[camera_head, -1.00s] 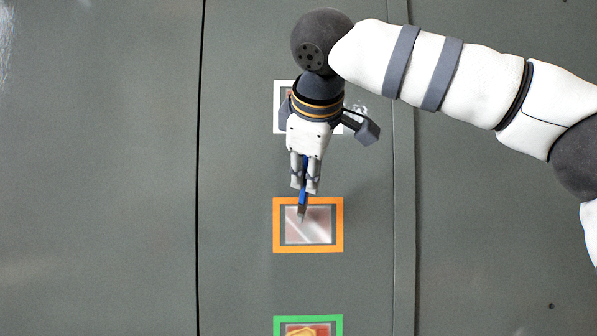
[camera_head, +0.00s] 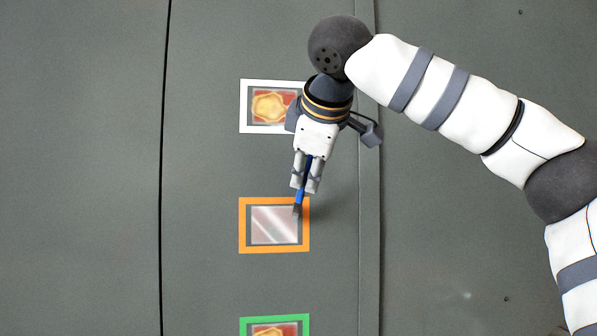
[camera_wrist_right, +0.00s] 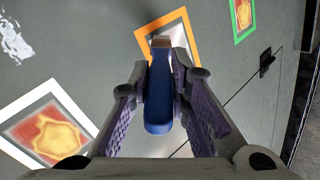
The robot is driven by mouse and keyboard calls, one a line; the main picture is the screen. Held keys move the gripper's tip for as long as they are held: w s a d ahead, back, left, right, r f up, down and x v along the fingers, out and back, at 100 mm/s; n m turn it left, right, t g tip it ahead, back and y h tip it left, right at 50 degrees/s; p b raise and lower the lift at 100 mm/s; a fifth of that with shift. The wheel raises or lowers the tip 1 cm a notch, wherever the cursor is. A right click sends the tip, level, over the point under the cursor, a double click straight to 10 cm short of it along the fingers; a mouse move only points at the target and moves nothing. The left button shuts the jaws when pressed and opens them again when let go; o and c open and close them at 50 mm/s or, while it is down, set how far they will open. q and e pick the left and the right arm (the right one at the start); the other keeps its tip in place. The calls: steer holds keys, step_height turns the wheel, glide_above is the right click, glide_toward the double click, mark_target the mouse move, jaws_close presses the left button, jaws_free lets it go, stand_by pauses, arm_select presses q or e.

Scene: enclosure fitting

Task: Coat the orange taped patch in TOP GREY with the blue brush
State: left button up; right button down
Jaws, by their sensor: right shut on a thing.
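The orange taped patch (camera_head: 244,226) is on the grey panel, below the middle of the head view. Inside its orange frame is a pale, shiny, pinkish-grey area with a grey border. My right gripper (camera_head: 306,190) is shut on the blue brush (camera_head: 300,197), with the bristle end pointing down over the patch's upper right part. I cannot tell whether the bristles touch the surface. In the right wrist view the brush (camera_wrist_right: 158,100) lies between the fingers, its tip over the orange frame (camera_wrist_right: 191,28). My left gripper is not in view.
A white-framed patch (camera_head: 244,107) with a red and yellow area is above, partly behind my right gripper. A green-framed patch (camera_head: 274,320) is at the bottom edge. Dark panel seams (camera_head: 164,180) run vertically. A whitish smear (camera_wrist_right: 14,38) shows in the wrist view.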

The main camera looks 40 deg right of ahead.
steer(key=w+a, duration=0.5)
steer(key=a, duration=0.3)
steer(key=shift+a, duration=0.15)
stand_by(1.1)
steer(key=shift+s+a, duration=0.5)
steer(key=shift+s, duration=0.3)
steer(key=shift+s+a, duration=0.5)
steer(key=shift+s, duration=0.35)
steer(key=shift+s+a, duration=0.5)
steer(key=shift+s, duration=0.3)
steer(key=s, duration=0.1)
steer(key=s+a, duration=0.1)
steer(key=shift+s+a, duration=0.3)
steer(key=shift+f, duration=0.1)
